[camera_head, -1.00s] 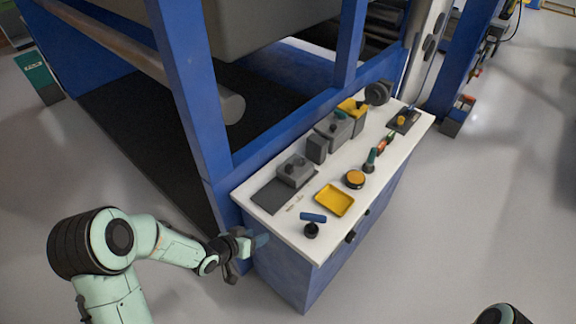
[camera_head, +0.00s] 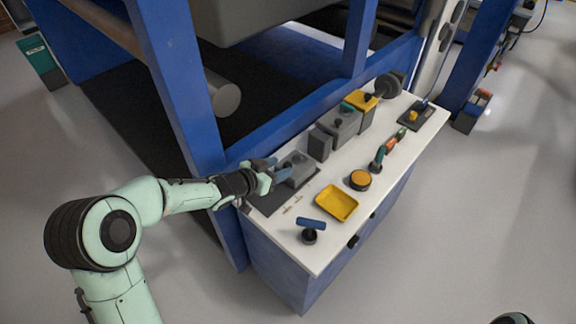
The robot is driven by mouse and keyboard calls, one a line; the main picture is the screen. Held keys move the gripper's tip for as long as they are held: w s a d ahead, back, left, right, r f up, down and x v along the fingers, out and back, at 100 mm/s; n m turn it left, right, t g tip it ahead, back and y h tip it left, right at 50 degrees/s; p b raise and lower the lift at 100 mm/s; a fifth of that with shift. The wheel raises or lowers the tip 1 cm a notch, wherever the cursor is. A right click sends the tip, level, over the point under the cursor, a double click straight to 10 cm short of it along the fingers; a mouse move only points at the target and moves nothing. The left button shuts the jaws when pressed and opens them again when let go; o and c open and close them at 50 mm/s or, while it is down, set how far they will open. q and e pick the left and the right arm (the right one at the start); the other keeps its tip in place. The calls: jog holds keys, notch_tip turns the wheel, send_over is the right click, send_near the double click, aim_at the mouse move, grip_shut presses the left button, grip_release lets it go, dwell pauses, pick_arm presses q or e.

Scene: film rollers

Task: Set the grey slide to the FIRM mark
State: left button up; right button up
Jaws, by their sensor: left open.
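The grey slide appears to be the grey block (camera_head: 301,173) on a dark grey plate (camera_head: 268,203) at the left end of the white-topped cabinet. Small pale marks (camera_head: 292,204) lie on the white top beside the plate; their lettering is too small to read, so I cannot tell which is FIRM. My left gripper (camera_head: 279,171) is open at the left side of the grey block. Its bluish fingers overlap the block's near side, and I cannot tell whether they touch it. My right gripper is out of view; only a bit of my right arm shows at the bottom right.
On the white top (camera_head: 325,248) are a yellow tray (camera_head: 336,203), a blue-handled knob (camera_head: 310,229), an orange round button (camera_head: 360,180), and grey boxes (camera_head: 341,127) behind. A blue post (camera_head: 172,85) rises left of the cabinet. Open floor lies in front.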

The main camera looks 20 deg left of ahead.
aim_at(287, 164)
pick_arm(q)
jog(key=shift+b+x, duration=0.3)
jog(key=shift+x, duration=2.1)
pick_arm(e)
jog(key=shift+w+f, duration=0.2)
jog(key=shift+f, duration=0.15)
